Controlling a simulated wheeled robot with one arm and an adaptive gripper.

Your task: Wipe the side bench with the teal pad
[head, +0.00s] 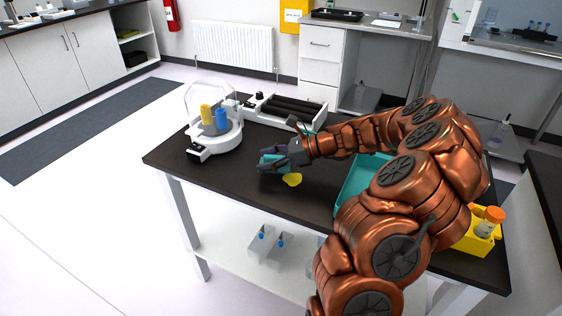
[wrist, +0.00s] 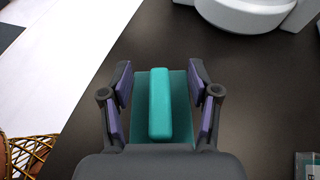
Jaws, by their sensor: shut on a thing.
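The teal pad (wrist: 160,105), a flat plate with a raised ridge, sits between the purple-lined fingers of my gripper (wrist: 160,88) in the wrist view. In the head view my gripper (head: 276,160) is shut on the teal pad (head: 269,164), low over the dark side bench (head: 225,177) near its front edge. I cannot tell whether the pad touches the bench top. A flat yellow patch (head: 292,179) lies on the bench just to the right and in front of my gripper. It is not visible in the wrist view.
A white round device (head: 214,135) with yellow and blue cylinders stands at the bench's back left, a white device with dark rollers (head: 287,108) behind. A teal tray (head: 358,180) lies right, partly behind my arm. A yellow bin (head: 483,239) with an orange-capped bottle stands far right.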

